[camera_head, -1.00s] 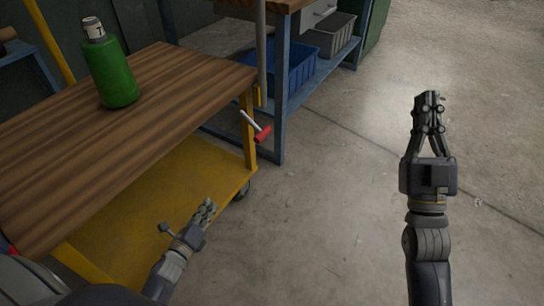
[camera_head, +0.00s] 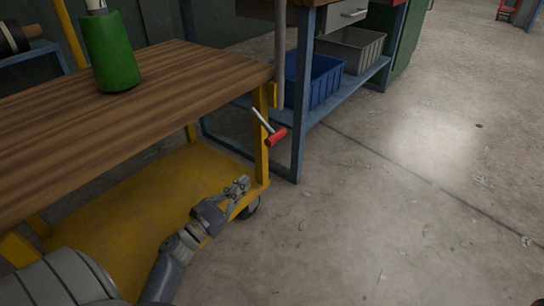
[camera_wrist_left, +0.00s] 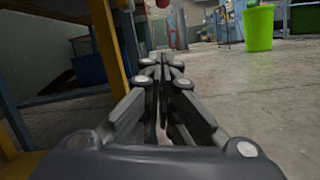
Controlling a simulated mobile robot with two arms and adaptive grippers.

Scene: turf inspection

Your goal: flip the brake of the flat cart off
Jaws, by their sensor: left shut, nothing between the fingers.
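The flat cart has a wooden top (camera_head: 150,100) and a yellow frame with a lower yellow deck (camera_head: 130,205). Its brake lever (camera_head: 262,122) is a thin metal rod with a red grip (camera_head: 276,137), slanting down to the right from the corner post. My left gripper (camera_head: 240,184) is shut and empty, below the brake lever and close to the deck's corner. In the left wrist view, its closed fingers (camera_wrist_left: 162,62) point forward beside the yellow post (camera_wrist_left: 108,45). A red shape (camera_wrist_left: 222,8) at that view's top may be the grip. My right gripper is out of view.
A green bottle (camera_head: 110,50) stands on the cart top. A blue-framed workbench (camera_head: 299,115) behind holds a blue bin (camera_head: 325,82) and a grey bin (camera_head: 352,50). A bright green bucket (camera_wrist_left: 258,28) stands farther off. The floor to the right is clear.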

